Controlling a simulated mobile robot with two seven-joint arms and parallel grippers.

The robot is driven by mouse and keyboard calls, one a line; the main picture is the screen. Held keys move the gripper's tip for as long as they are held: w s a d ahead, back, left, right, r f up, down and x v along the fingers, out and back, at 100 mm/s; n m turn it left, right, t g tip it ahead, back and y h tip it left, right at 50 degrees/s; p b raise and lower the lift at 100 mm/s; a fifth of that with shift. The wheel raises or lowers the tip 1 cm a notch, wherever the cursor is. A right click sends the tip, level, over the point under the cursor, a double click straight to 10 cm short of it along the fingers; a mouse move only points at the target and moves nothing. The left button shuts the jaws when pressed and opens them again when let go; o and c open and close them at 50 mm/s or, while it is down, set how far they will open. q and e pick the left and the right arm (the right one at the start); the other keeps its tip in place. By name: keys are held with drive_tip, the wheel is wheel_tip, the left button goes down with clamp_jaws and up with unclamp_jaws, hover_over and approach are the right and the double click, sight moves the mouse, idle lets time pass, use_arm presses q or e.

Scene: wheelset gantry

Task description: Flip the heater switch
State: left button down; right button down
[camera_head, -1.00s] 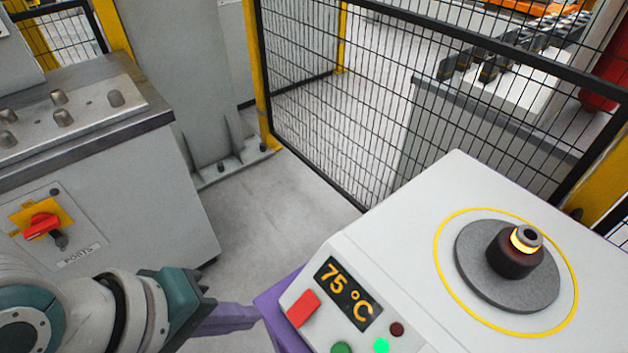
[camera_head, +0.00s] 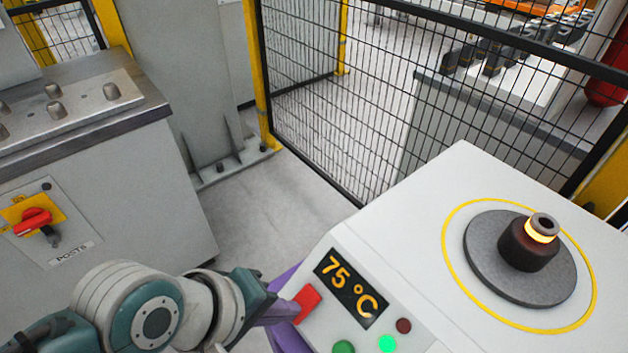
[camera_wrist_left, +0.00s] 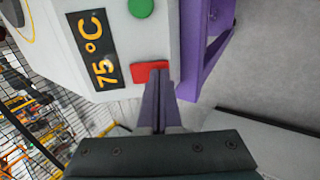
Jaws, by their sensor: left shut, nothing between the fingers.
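The heater (camera_head: 420,215) is a white box with a display (camera_head: 350,287) reading 75 °C. Its red switch (camera_head: 307,302) sits on the sloped front panel, left of a green button (camera_head: 343,347). My left gripper (camera_head: 292,308) is shut and empty, its purple fingertips at the left edge of the red switch. In the left wrist view the shut fingertips (camera_wrist_left: 158,74) overlap the lower edge of the red switch (camera_wrist_left: 149,70); whether they touch it I cannot tell. My right gripper is not in view.
A round plate (camera_head: 520,262) with a dark part bearing a glowing ring sits on the heater top. A green lamp (camera_head: 388,343) is lit. A mesh fence (camera_head: 340,120) stands behind. A grey cabinet (camera_head: 120,200) with a red rotary switch stands left.

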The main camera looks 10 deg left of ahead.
use_arm(q)
drive_tip(key=shift+f+b, duration=0.45)
drive_tip(key=shift+f, duration=0.05)
drive_tip(key=shift+s+a+r+t, duration=0.1)
drive_tip(key=shift+s+t, duration=0.05)
drive_tip(key=shift+t, duration=0.15)
drive_tip(key=shift+w+r+p, duration=0.2)
drive_tip(key=shift+r+p, duration=0.4)
drive_tip(key=shift+p, duration=0.15)
drive_tip(key=shift+r+p, duration=0.3)
drive_tip(key=shift+p, duration=0.05)
